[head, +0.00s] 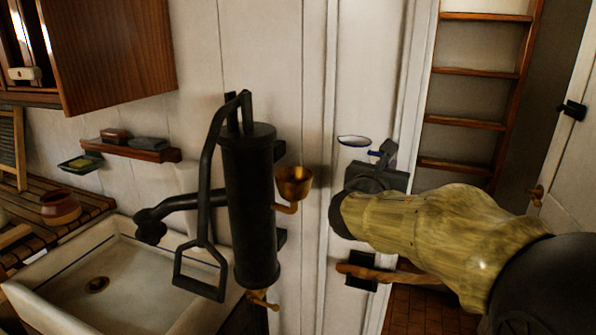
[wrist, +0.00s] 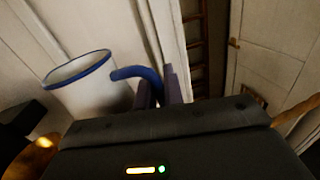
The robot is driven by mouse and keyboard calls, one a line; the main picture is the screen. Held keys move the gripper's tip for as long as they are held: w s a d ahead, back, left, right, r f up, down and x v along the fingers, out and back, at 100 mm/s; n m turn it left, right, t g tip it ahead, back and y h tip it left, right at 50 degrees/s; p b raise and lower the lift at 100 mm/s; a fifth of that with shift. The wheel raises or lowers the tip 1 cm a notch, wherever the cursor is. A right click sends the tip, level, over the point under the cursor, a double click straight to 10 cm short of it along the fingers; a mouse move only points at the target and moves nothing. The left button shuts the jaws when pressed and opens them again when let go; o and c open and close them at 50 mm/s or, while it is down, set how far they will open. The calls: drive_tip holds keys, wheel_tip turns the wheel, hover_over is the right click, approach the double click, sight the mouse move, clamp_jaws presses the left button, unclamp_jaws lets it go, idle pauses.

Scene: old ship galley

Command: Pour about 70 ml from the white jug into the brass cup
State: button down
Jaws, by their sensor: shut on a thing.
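The white jug (head: 353,142) with a blue rim is held up in front of the white wall panels, and its rim looks about level. In the wrist view its white body (wrist: 98,92) and blue handle show. My gripper (head: 386,153) is shut on the blue handle, with its fingers (wrist: 160,88) on either side of it. The brass cup (head: 294,183) is beside the black pump, left of and lower than the jug in the head view. A brass piece shows under the cup. What is inside the jug and the cup cannot be seen.
The tall black pump (head: 249,205) with its lever stands left of the cup, over a pale sink (head: 120,285). A wooden rail (head: 385,274) runs below my gripper. A wall shelf (head: 140,151) is at left, a ladder-like rack (head: 475,72) at right.

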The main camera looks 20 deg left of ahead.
sight(349, 140)
drive_tip(key=r+n+p, duration=0.1)
drive_tip(key=a+r+n+p, duration=0.1)
drive_tip(key=p, duration=0.1)
drive_tip(key=a+r+n+t+p, duration=0.1)
drive_tip(key=p, duration=0.1)
drive_tip(key=shift+s+r, duration=0.2)
drive_tip(key=shift+s, duration=0.2)
drive_tip(key=a+n+t+p, duration=0.1)
drive_tip(key=a+n+p, duration=0.1)
drive_tip(key=n+p, duration=0.1)
drive_tip(key=a+r+n+y+p, duration=0.1)
drive_tip(key=a+n+p, duration=0.1)
drive_tip(key=n+p, duration=0.1)
drive_tip(key=a+r+n+t+y+p, duration=0.1)
drive_tip(key=a+n+p, duration=0.1)
drive_tip(key=n+p, duration=0.1)
drive_tip(key=shift+s+t+p, duration=0.3)
drive_tip(key=shift+s+p, duration=0.05)
drive_tip(key=shift+p, duration=0.5)
drive_tip(key=shift+a+r+n+y, duration=0.25)
drive_tip(key=shift+r+n+y, duration=0.05)
drive_tip(key=shift+n, duration=0.45)
drive_tip(key=shift+a+r+n+y, duration=0.25)
drive_tip(key=shift+r+n+y, duration=0.05)
drive_tip(key=shift+n, duration=0.45)
drive_tip(key=shift+a+r+n+t+y+p, duration=0.4)
drive_tip(key=shift+n+p, duration=0.2)
drive_tip(key=shift+n, duration=0.2)
